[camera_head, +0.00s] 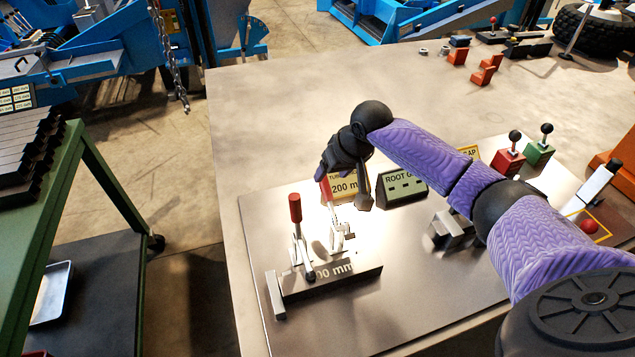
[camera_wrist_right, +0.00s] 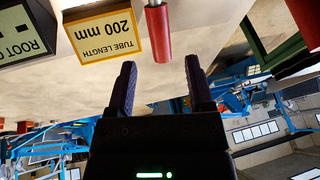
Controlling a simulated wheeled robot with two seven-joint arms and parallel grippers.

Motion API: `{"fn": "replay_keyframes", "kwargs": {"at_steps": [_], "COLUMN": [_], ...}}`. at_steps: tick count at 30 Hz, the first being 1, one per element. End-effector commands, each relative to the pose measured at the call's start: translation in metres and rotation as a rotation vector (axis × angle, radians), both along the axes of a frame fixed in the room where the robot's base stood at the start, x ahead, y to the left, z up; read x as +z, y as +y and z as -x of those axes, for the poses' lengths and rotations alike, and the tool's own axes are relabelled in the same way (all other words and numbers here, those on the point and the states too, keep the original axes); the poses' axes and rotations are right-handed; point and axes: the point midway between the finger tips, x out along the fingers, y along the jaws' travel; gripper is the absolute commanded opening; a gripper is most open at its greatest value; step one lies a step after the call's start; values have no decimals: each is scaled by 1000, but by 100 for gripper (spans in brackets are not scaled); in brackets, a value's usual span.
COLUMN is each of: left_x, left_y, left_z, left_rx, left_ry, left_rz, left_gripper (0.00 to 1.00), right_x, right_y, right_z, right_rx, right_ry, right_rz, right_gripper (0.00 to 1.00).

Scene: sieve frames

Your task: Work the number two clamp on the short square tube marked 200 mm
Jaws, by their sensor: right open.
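The short square tube (camera_head: 360,281) marked "00 mm", its first digit hidden, lies on a metal plate. Two toggle clamps stand over it with upright red handles: the left handle (camera_head: 295,208) and the right handle (camera_head: 326,188). No clamp number is readable. My right gripper (camera_head: 345,188) is open at the right clamp's handle, hiding part of it. In the right wrist view, a red handle (camera_wrist_right: 158,32) ends between or just beyond my open fingertips (camera_wrist_right: 160,62); no contact shows. My left gripper is out of view.
A yellow "TUBE LENGTH 200 mm" sign (camera_wrist_right: 107,36) and a dark "ROOT G" sign (camera_head: 403,187) stand behind the clamps. Red (camera_head: 508,163) and green (camera_head: 539,154) blocks with black-knobbed levers stand right. The table (camera_head: 290,95) is clear at the back left.

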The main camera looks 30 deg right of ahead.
Motion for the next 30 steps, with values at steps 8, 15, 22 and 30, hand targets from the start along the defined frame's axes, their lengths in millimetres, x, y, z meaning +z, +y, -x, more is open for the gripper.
{"fn": "replay_keyframes", "kwargs": {"at_steps": [8, 15, 22, 30], "left_x": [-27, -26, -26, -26], "left_y": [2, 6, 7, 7], "left_z": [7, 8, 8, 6], "left_rx": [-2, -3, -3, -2], "left_ry": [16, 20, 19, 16], "left_rz": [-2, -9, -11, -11], "left_gripper": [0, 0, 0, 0], "right_x": [-48, -48, -48, -48], "right_y": [6, 6, 6, 6], "right_z": [-20, -21, -21, -21], "right_rx": [1, 3, 3, 3], "right_ry": [1, -1, -1, 0], "right_rz": [0, 2, 2, 1], "right_gripper": [67, 67, 29, 0]}}
